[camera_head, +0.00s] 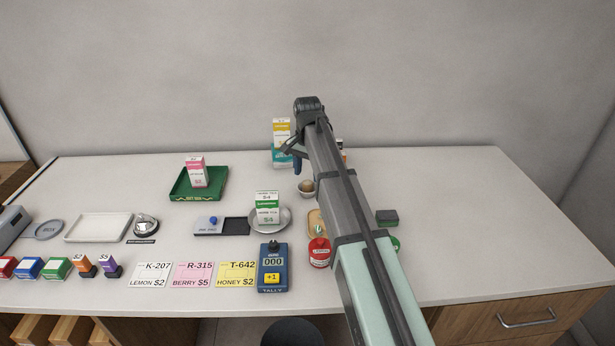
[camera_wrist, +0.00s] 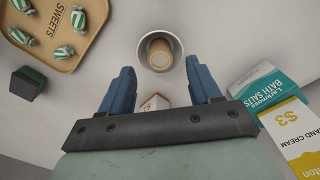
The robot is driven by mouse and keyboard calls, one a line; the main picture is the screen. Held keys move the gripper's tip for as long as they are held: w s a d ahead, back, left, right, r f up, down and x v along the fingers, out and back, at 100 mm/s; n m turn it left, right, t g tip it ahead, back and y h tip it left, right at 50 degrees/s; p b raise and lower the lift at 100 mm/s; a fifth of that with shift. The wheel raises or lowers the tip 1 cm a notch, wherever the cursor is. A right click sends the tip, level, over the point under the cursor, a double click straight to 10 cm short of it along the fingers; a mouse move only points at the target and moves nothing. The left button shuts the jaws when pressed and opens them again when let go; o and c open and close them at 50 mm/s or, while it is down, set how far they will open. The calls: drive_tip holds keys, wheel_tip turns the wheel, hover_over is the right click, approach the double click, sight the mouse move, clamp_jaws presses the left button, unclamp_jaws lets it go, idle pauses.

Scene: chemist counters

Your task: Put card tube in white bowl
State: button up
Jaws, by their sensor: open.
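The white bowl (camera_wrist: 177,43) is small and round, ahead of my fingertips in the wrist view. A tan and brown round piece, which looks like the card tube (camera_wrist: 159,55), sits inside its rim. Whether it stands or leans in there I cannot tell. In the head view the white bowl (camera_head: 307,194) is just below my gripper, with the brownish top of the tube (camera_head: 306,185) in it. My gripper (camera_wrist: 164,80) is open, its blue fingers apart with nothing held between them. The fingers look clear of the bowl; in the head view the arm partly hides them (camera_head: 297,163).
A small white and orange carton (camera_wrist: 155,103) shows between the fingers. Bath salts (camera_wrist: 265,88) and hand cream (camera_wrist: 292,140) cartons stand close on the right. A tan sweets tray (camera_wrist: 82,48) and dark green box (camera_wrist: 27,83) are left. The far right counter (camera_head: 470,210) is clear.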

sight(307, 183)
wheel_tip(307, 183, up, 4)
drive_tip(key=shift+r, duration=0.1)
